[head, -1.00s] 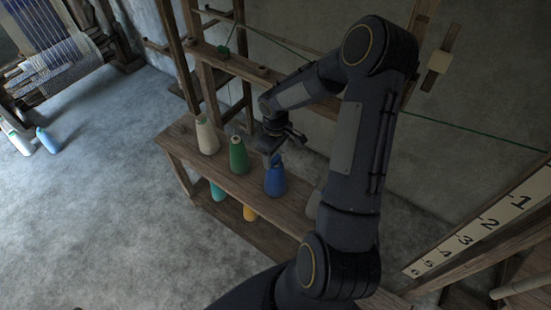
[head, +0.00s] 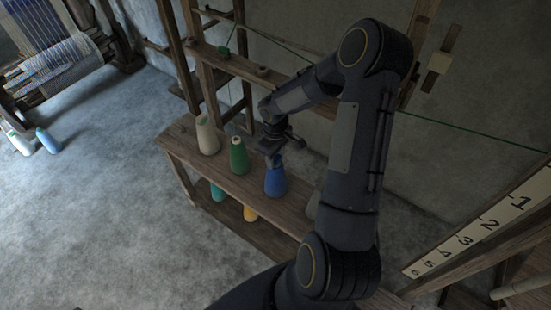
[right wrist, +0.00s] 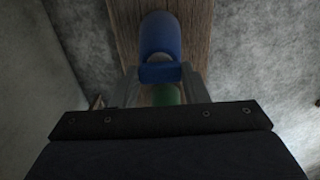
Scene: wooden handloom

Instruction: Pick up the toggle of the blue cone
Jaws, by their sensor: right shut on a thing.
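The blue cone (head: 275,181) stands upright on the wooden shelf bench, between the green cone and my right forearm. My right gripper (head: 274,158) is at the top of the blue cone, its fingers hiding the tip. In the right wrist view the blue cone (right wrist: 160,35) shows beyond the fingers. A small blue toggle (right wrist: 160,73) lies between the two fingertips, and my right gripper (right wrist: 160,78) is shut on it. The cone still appears to stand on the board. My left gripper is not in view.
A green cone (head: 238,156) and a cream cone (head: 206,136) stand on the bench (head: 225,180) left of the blue one. A green thread (head: 460,135) runs to the right.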

